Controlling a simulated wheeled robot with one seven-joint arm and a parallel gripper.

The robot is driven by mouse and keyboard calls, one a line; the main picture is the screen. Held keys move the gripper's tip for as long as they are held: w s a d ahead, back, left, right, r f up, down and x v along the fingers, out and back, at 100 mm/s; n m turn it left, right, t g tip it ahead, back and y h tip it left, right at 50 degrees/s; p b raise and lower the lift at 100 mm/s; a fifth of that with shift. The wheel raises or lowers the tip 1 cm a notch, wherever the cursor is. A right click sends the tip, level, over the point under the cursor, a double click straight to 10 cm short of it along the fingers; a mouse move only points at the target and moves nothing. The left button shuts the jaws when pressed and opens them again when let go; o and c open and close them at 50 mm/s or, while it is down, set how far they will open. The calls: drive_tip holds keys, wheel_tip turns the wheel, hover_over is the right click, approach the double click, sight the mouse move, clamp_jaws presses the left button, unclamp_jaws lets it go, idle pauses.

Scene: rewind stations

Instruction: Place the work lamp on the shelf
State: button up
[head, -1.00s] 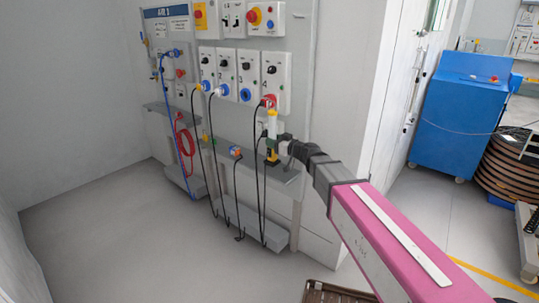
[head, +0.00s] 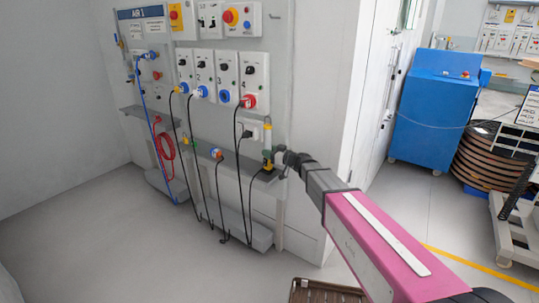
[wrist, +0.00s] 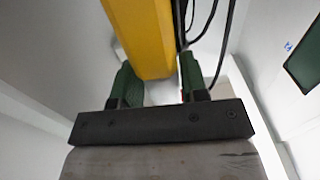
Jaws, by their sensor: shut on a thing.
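The work lamp (head: 267,137) is an upright yellow stick with a pale section and a dark lower end. My gripper (head: 268,155) is shut on it, and its yellow body (wrist: 140,35) stands between my green fingers (wrist: 157,85) in the wrist view. The lamp is at the right end of the grey shelf (head: 232,163) under the numbered sockets. Its lower end is close to the shelf's surface; I cannot tell whether it touches. My gripper hides part of the lamp.
Black cables (head: 240,180) hang in front of the shelf from the sockets. A small blue-and-orange item (head: 216,153) sits on the shelf. A lower grey ledge (head: 250,234) runs below. A brown crate (head: 325,292) stands on the floor; the floor at left is clear.

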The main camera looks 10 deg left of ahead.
drive_tip(key=shift+f, duration=0.45)
drive_tip(key=shift+f, duration=0.1)
drive_tip(key=o, duration=1.2)
